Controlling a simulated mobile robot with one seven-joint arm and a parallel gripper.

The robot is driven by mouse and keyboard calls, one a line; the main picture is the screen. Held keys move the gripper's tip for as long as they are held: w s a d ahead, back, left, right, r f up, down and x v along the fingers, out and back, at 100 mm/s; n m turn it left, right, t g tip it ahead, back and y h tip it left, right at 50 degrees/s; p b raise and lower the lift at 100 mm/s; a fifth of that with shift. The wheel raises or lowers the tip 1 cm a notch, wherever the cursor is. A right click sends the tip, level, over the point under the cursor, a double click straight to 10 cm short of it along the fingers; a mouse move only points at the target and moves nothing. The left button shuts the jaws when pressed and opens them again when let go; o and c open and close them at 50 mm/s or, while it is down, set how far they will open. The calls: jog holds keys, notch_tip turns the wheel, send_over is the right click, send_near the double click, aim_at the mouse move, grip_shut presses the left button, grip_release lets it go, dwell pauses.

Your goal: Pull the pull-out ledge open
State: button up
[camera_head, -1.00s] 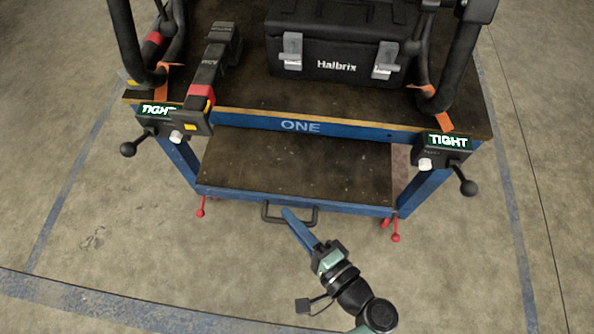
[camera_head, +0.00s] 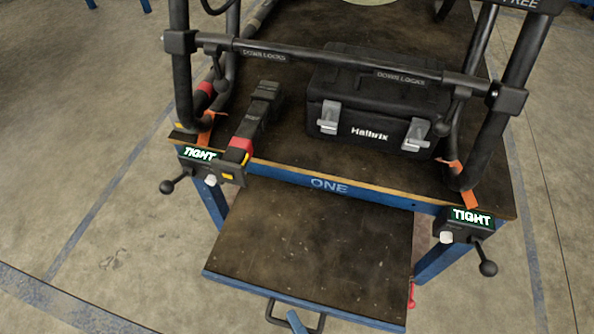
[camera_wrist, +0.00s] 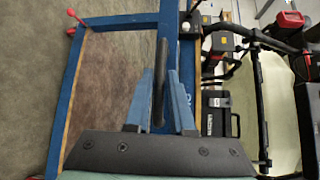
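The pull-out ledge (camera_head: 315,245) is a dark, worn board with a blue front edge, standing well out from under the blue table marked ONE. Its dark handle (camera_head: 271,312) is at the front edge, at the bottom of the head view. My gripper (camera_head: 297,322) is at the handle, and only a blue finger shows there. In the wrist view the dark handle bar (camera_wrist: 161,65) lies between my two blue fingers (camera_wrist: 162,95), which look closed on it. The ledge's blue front edge (camera_wrist: 173,50) shows behind it, nearly edge-on.
The table (camera_head: 285,150) bears a black Halbrix case (camera_head: 370,110), a black tool with a red band (camera_head: 255,115) and a black tube frame (camera_head: 330,68). Knobbed clamps (camera_head: 198,160) (camera_head: 468,222) marked TIGHT stick out at both front corners. The floor at left is clear.

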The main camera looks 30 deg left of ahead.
jog(key=shift+o, duration=1.4)
jog(key=p+v, duration=0.1)
jog(key=v, duration=1.2)
